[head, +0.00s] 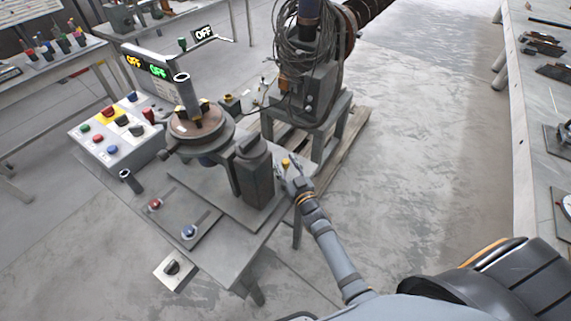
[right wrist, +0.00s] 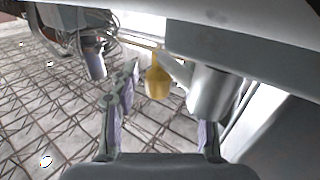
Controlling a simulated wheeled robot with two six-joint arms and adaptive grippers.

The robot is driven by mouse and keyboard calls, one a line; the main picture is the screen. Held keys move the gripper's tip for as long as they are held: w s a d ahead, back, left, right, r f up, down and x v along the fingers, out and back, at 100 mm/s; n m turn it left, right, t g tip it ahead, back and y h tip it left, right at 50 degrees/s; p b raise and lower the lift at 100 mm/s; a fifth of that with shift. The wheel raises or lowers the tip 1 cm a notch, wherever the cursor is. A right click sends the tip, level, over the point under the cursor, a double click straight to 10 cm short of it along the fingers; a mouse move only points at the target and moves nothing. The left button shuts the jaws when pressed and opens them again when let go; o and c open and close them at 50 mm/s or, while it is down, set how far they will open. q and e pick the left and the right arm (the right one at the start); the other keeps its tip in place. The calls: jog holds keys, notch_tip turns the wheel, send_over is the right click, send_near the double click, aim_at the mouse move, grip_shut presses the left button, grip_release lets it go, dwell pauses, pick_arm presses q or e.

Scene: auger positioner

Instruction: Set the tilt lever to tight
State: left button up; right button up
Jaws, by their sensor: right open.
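A lever with a yellow knob (head: 285,163), which looks like the tilt lever, is at the right side of the grey positioner (head: 258,180), by the table edge. My right gripper (head: 291,174) is open right beside this knob. In the right wrist view the yellow knob (right wrist: 157,82) shows ahead, between the two spread fingers (right wrist: 162,120). A grey cylinder (right wrist: 208,92) is just to its right, close to the right finger. I cannot tell whether a finger touches the knob. No tight marking is readable. My left gripper is not in view.
The positioner's round turntable (head: 197,128) carries an upright tube. A button box (head: 115,135) stands at left. A plate (head: 180,215) holds red and blue handles. A cable-wrapped machine (head: 312,70) stands behind my gripper. The floor (head: 430,150) to the right is clear.

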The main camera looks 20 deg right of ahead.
jog(key=s, duration=1.2)
jog(key=shift+d, duration=0.45)
jog(key=shift+c, duration=0.2)
